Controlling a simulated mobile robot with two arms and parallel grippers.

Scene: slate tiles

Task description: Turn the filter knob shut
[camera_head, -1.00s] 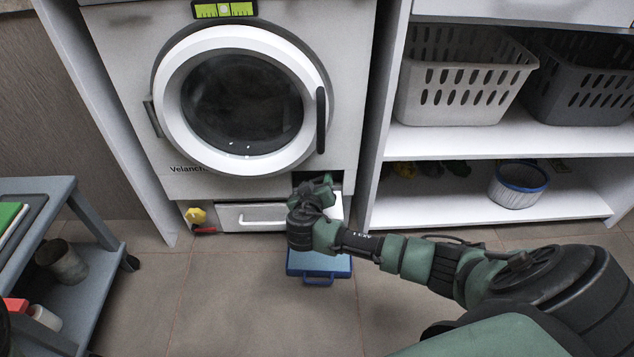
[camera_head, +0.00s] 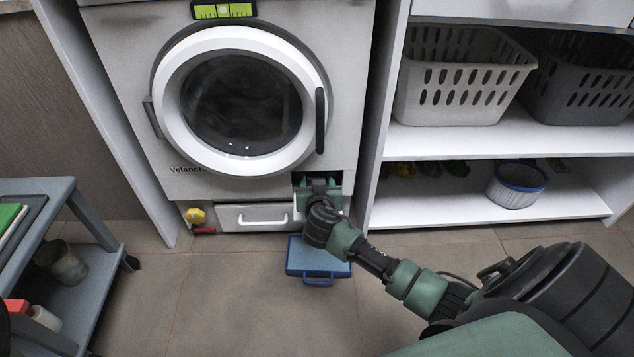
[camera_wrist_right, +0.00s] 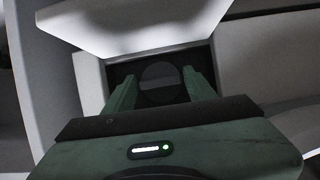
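The washing machine (camera_head: 345,140) has an open, dark filter recess (camera_head: 331,177) at its lower right. My right gripper (camera_head: 318,184) reaches into this recess. In the right wrist view, its two green fingers (camera_wrist_right: 160,92) stand apart, one on each side of the round dark filter knob (camera_wrist_right: 160,80). The knob has a lighter bar across its face. The fingers look open; I cannot tell whether they touch the knob. A pale panel (camera_wrist_right: 145,25), apparently the filter flap, shows near the recess. In the head view my gripper hides the knob. My left gripper is not in view.
A blue tray (camera_head: 318,271) lies on the floor below the recess. A white drawer front (camera_head: 250,217) and a yellow knob (camera_head: 195,216) are left of the gripper. Shelves with baskets (camera_head: 462,80) stand right, a grey cart (camera_head: 90,285) left.

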